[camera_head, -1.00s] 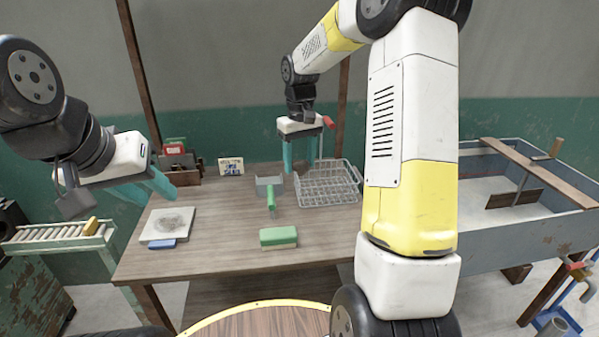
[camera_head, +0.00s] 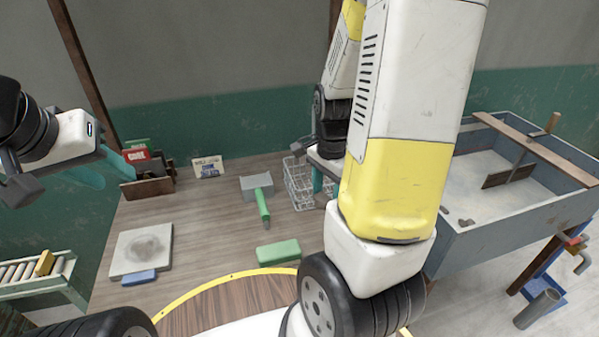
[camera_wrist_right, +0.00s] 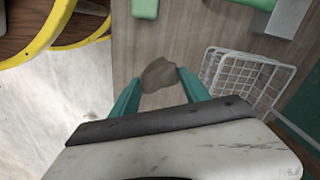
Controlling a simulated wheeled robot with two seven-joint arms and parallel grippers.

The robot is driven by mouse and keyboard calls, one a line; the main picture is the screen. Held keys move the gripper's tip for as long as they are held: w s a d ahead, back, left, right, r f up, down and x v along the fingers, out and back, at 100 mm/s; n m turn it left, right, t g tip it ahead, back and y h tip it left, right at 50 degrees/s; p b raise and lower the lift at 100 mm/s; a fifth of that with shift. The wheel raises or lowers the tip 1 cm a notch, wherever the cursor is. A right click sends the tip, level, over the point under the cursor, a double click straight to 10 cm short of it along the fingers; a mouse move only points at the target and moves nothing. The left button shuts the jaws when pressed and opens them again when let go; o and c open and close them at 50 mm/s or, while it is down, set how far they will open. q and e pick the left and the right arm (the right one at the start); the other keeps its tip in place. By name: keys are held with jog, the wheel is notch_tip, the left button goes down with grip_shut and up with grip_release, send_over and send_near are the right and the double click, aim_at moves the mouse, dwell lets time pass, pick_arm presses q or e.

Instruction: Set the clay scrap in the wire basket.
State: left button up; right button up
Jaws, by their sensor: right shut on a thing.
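The clay scrap, a brownish-grey lump (camera_wrist_right: 159,75), is held between the teal fingertips of my right gripper (camera_wrist_right: 157,86) in the right wrist view. The white wire basket (camera_wrist_right: 243,78) is to the right of the scrap there, apart from it. In the head view the basket (camera_head: 297,184) stands on the table, partly hidden by my right arm. My right gripper (camera_head: 322,184) is at the basket's right side in that picture, mostly hidden behind the arm. My left gripper (camera_head: 100,170) is open and empty, left of the table.
The wooden table (camera_head: 205,215) also holds a grey slab (camera_head: 142,247), a blue block (camera_head: 139,278), a green block (camera_head: 278,251), a green-handled scraper (camera_head: 262,205) and a small card (camera_head: 208,167). A large grey trough (camera_head: 510,220) stands to the right.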

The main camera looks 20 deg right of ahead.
jog(key=w+d, duration=0.1)
jog(key=w, duration=1.7)
jog(key=f, duration=0.6)
jog(key=shift+s+f, duration=0.3)
jog(key=shift+s, duration=0.05)
jog(key=shift+f, duration=2.75)
jog(key=shift+f, duration=0.1)
jog(key=o, duration=1.4)
